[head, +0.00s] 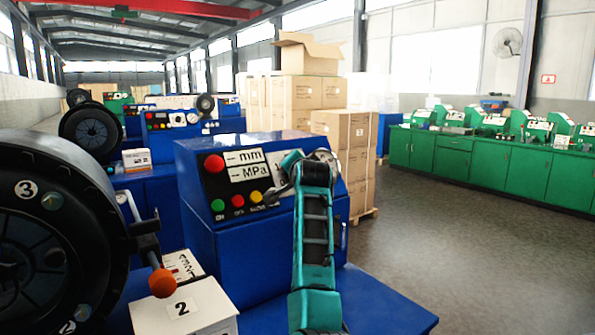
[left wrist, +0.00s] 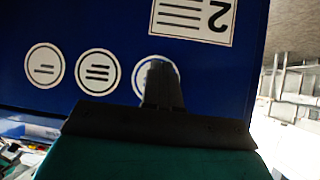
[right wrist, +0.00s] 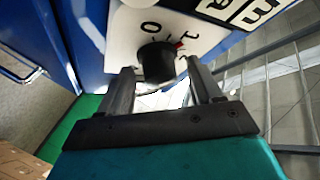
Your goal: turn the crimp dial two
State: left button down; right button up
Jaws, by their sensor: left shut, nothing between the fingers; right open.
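The crimp dial (right wrist: 155,62) is a black round knob on a white plate (right wrist: 125,35) with printed numerals and a small red mark, seen in the right wrist view. My right gripper (right wrist: 161,72) is open, its two fingers on either side of the dial; contact cannot be told. In the head view my right arm reaches to the blue control box (head: 255,245) and hides the dial. In the left wrist view my left gripper (left wrist: 158,70) is shut and empty, in front of a blue face with round white labels (left wrist: 97,72), covering part of one.
A black crimper head (head: 45,240) stands at the left, with an orange-knobbed lever (head: 162,283) and a white box marked 2 (head: 182,308). Cardboard boxes (head: 345,130) are stacked behind. Green cabinets (head: 480,165) line the right, with open floor before them.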

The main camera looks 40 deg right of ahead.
jog(key=b+v, duration=0.1)
jog(key=v, duration=1.2)
jog(key=shift+f, duration=0.1)
dwell(0.4)
